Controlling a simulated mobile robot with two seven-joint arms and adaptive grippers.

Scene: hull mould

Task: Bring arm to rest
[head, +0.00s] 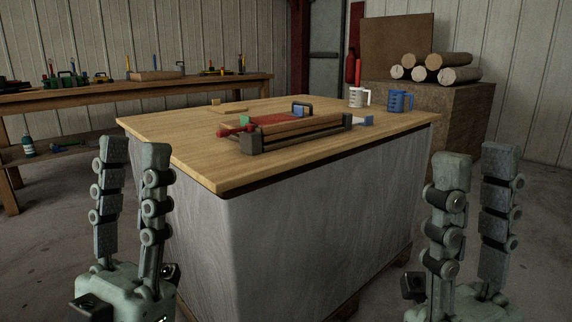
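My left gripper (132,150) is at the lower left in the head view. Its two fingers point up and stand apart, with nothing between them. My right gripper (474,160) is at the lower right, also pointing up with its fingers apart and empty. Both are in front of the workbench (190,160), one to each side of its near corner, and neither appears to touch it. A mould (295,132) with dark end blocks, a wooden side and a red inside lies on the bench top.
A white measuring cup (357,97) and a blue one (398,101) stand at the bench's back right. A small wooden piece (228,108) lies at the back. A side table (110,91) with tools is at left, and rolled logs (434,65) lie on a box (450,110) at right.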

